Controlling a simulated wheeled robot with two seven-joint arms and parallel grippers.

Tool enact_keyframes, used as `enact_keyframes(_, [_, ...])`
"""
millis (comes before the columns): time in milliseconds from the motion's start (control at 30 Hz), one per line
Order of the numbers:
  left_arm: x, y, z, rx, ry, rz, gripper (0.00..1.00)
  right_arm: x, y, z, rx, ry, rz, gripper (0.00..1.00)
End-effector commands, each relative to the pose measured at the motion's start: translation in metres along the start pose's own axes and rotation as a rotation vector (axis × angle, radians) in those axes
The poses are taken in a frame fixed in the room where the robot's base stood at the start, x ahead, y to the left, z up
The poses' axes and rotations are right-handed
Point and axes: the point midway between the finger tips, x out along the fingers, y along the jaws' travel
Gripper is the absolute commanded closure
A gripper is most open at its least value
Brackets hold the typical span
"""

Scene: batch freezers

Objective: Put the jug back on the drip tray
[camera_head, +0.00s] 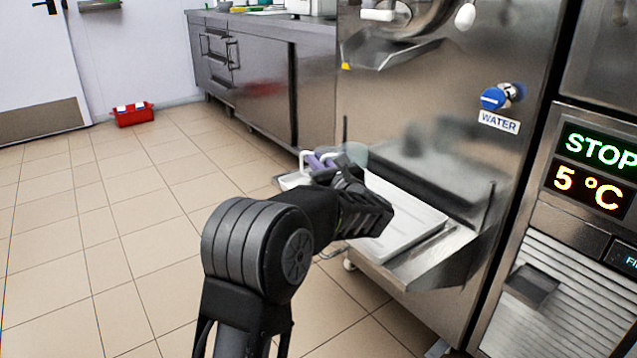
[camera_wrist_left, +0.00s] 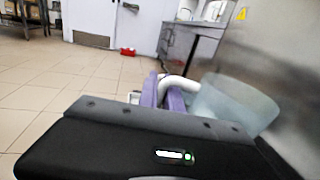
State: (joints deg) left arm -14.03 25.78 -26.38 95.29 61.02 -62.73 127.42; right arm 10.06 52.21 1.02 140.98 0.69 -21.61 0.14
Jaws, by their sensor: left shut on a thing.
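The jug (camera_head: 354,154) is pale, translucent and bluish, with a white handle (camera_wrist_left: 181,84). In the head view it is mostly hidden behind my left gripper (camera_head: 322,160). In the left wrist view the jug (camera_wrist_left: 240,102) is beyond the gripper body, right of the purple finger pads. My left gripper is shut on the handle. The drip tray (camera_head: 412,218) is a white tray on a metal shelf at the front of the machine. The jug is at the tray's far left end; I cannot tell whether its base touches it. My right gripper is not in view.
The steel machine (camera_head: 440,100) with a blue water tap (camera_head: 493,98) rises behind the tray. A control panel (camera_head: 597,165) stands at the right. A steel counter (camera_head: 262,75) and a red box (camera_head: 132,114) are farther back. The tiled floor at left is clear.

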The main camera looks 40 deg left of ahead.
Motion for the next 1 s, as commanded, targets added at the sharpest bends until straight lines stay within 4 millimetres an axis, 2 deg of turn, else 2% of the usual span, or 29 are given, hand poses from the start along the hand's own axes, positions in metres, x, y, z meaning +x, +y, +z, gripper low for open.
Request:
enact_keyframes(167, [0.000, 0.000, -0.009, 0.000, 0.000, 0.000, 1.00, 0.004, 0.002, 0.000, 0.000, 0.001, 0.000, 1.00])
enact_keyframes(333, [0.000, 0.000, -0.038, 0.002, 0.001, -0.001, 1.00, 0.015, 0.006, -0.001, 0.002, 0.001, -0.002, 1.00])
enact_keyframes(433, [0.000, 0.000, -0.049, 0.001, 0.000, -0.001, 1.00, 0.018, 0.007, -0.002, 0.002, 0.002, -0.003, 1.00])
enact_keyframes(833, [0.000, 0.001, -0.052, 0.001, 0.000, 0.000, 1.00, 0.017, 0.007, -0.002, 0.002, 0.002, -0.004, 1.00])
enact_keyframes(867, [0.000, 0.001, -0.052, 0.001, 0.000, 0.000, 0.90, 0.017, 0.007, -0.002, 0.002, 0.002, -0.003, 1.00])
enact_keyframes(1000, [0.000, 0.001, -0.052, 0.000, 0.000, 0.000, 0.79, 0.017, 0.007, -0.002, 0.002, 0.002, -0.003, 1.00])
